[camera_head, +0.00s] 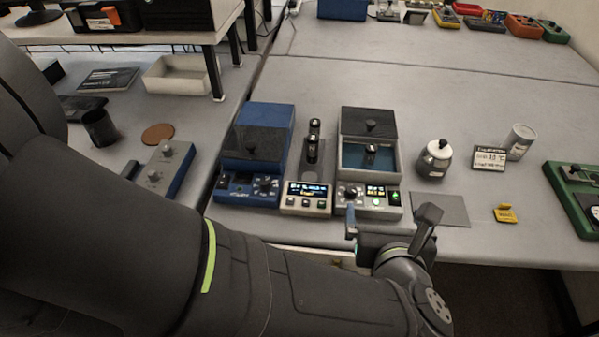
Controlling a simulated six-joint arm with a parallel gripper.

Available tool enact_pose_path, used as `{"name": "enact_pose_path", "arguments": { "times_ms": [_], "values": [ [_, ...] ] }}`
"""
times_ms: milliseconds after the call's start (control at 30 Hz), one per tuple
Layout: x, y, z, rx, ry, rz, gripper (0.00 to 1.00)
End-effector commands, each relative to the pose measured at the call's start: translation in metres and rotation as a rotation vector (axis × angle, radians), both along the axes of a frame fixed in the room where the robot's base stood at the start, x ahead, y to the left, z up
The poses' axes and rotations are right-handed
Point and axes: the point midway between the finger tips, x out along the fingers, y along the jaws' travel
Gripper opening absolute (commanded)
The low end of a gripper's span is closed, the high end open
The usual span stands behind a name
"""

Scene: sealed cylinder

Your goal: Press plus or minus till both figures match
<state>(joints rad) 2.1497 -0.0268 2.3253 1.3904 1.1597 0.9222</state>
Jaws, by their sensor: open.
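A blue unit (257,145) with a dark lid stands at the middle left, with a knob-and-display panel (248,189) in front. Beside it, a small beige control box (306,203) has a lit display (307,189) and several buttons below. A grey unit (369,140) with a dark raised lid and an opening holding something blue stands to the right. The figures and plus or minus marks are too small to read. My gripper (389,213) is open and empty, just in front of this panel.

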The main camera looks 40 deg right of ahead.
Motion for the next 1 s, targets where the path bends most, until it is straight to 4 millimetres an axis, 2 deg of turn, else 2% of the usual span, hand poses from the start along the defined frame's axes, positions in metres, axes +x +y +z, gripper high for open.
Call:
{"name": "enact_pose_path", "arguments": {
  "times_ms": [533, 567, 1000],
  "values": [
    [0.0, 0.0, 0.0, 0.0, 0.0, 0.0, 1.0],
    [0.0, 0.0, 0.0, 0.0, 0.0, 0.0, 0.96],
    [0.0, 0.0, 0.0, 0.0, 0.0, 0.0, 0.1]
  ]
}}
